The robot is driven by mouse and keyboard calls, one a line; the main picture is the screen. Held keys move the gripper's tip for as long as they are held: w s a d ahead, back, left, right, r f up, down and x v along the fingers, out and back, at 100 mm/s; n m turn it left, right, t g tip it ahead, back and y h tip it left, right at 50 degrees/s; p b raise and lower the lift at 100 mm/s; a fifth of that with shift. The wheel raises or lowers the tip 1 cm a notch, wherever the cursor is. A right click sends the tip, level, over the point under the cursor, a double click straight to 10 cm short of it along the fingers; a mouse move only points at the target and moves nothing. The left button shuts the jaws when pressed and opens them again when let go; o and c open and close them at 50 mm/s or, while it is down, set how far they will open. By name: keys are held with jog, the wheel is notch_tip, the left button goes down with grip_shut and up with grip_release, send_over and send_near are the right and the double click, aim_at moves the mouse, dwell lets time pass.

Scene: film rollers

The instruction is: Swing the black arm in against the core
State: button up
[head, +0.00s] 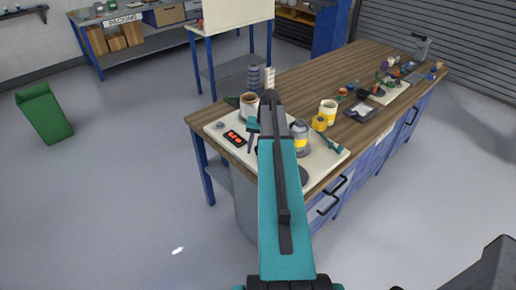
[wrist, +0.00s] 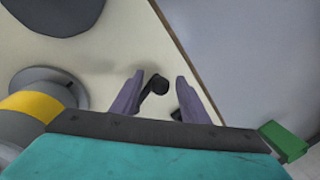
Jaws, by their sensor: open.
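My gripper (wrist: 160,78) is open, its two purple-grey fingers pointing down at a cream panel (wrist: 115,45). A short black rounded piece (wrist: 155,84), probably part of the black arm, shows between the fingers, closer to the left one. I cannot tell whether either finger touches it. Its lower part is hidden behind the gripper body. A grey cylinder with a yellow band (wrist: 30,103) stands left of the gripper; it also shows in the head view (head: 301,140). A cardboard-brown roll (head: 250,105) stands farther back. Which one is the core is unclear.
The cream panel (head: 323,162) lies on the wooden bench (head: 320,75), with a red-lit display (head: 235,138) at its left. A dark disc (wrist: 55,12) sits at the wrist view's upper left. A yellow roll (head: 319,123) and several small items crowd the bench.

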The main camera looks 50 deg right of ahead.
jog(key=shift+f, duration=0.25)
